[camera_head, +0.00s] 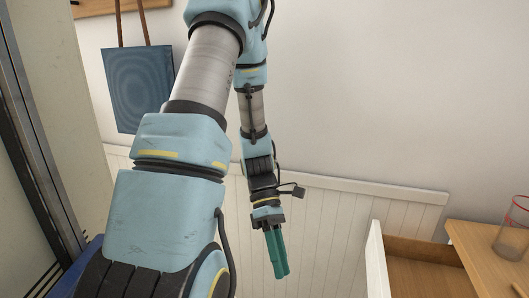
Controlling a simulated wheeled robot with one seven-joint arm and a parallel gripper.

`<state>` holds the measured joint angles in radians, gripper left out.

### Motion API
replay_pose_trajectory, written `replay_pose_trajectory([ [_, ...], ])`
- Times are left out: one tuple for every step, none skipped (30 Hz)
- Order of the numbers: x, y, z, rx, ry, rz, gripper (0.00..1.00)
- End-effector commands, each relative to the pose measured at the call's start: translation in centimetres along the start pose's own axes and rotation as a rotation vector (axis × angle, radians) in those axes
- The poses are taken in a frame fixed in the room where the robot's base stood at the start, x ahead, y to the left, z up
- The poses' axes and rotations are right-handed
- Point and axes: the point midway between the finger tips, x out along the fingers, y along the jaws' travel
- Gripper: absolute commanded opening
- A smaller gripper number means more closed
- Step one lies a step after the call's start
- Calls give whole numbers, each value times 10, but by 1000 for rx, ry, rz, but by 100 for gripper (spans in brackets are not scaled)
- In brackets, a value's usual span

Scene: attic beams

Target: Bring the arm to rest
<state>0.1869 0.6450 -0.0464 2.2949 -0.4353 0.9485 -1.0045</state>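My arm, light blue and grey, rises from the bottom left and bends at the top of the view. Its far part hangs down to my gripper (281,274). The gripper has teal fingers pointing down and slightly right. The fingers lie close together with no gap visible, and nothing shows between them. The gripper hangs in front of the white panelled wall, left of an open drawer, and appears clear of both.
An open wooden drawer (376,262) with a pale front juts out at the lower right. Beside it a wooden top (482,250) bears a clear glass (512,238). A blue bag (138,88) hangs from a wooden rail (98,8) at the upper left.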

Motion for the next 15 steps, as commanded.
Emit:
replay_pose_trajectory([
  [-16, -5, -8, 119, 69, 67, 26],
  [-24, -7, -13, 193, 113, 100, 26],
  [-34, -10, -20, 294, 176, 140, 26],
  [-43, -12, -24, 369, 225, 167, 26],
  [-51, -14, -29, 443, 276, 191, 26],
  [-62, -18, -34, 539, 346, 220, 26],
  [-71, -20, -38, 611, 401, 239, 26],
  [-79, -23, -41, 680, 456, 254, 26],
  [-90, -26, -45, 767, 528, 269, 26],
  [-98, -29, -48, 828, 581, 277, 26],
  [-105, -31, -50, 886, 633, 283, 26],
  [-114, -34, -52, 954, 696, 286, 26],
  [-120, -36, -54, 998, 740, 288, 26],
  [-126, -38, -55, 1038, 779, 287, 26],
  [-131, -41, -56, 1084, 824, 283, 26],
])
